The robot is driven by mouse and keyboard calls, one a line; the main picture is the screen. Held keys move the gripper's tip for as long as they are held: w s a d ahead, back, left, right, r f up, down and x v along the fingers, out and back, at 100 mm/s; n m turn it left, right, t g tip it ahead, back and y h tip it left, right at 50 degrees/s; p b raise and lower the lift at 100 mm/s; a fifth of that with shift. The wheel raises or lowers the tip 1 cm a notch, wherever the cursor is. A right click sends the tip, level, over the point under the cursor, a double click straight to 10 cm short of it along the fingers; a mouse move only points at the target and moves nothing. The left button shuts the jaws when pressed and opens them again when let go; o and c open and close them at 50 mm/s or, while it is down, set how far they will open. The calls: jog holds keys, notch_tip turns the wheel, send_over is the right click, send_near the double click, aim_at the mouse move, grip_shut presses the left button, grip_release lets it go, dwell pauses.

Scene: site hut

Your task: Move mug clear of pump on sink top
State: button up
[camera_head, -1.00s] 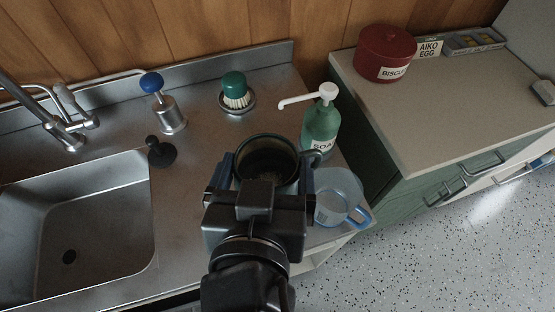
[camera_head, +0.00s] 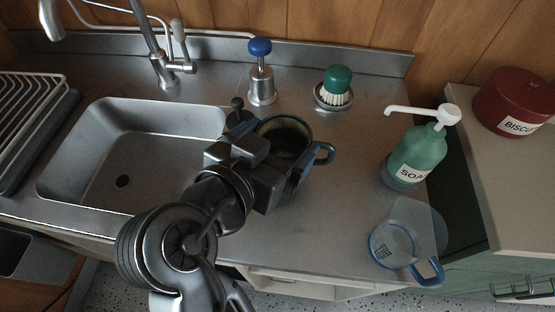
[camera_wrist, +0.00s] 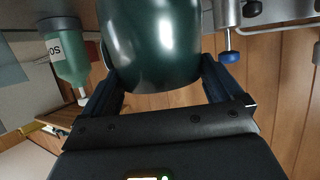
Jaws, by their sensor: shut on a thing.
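The sink basin (camera_head: 75,150) lies left of the mug. A clear jug (camera_head: 395,240) with a blue handle is at front right. Bare metal lies between mug and bottle.

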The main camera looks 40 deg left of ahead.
notch_tip(320, 180, down, 4)
jog(key=b, duration=0.3)
jog(key=o, duration=1.5)
jog(key=shift+f, duration=0.1)
jog(key=shift+c, duration=0.2)
jog(key=v, duration=1.2)
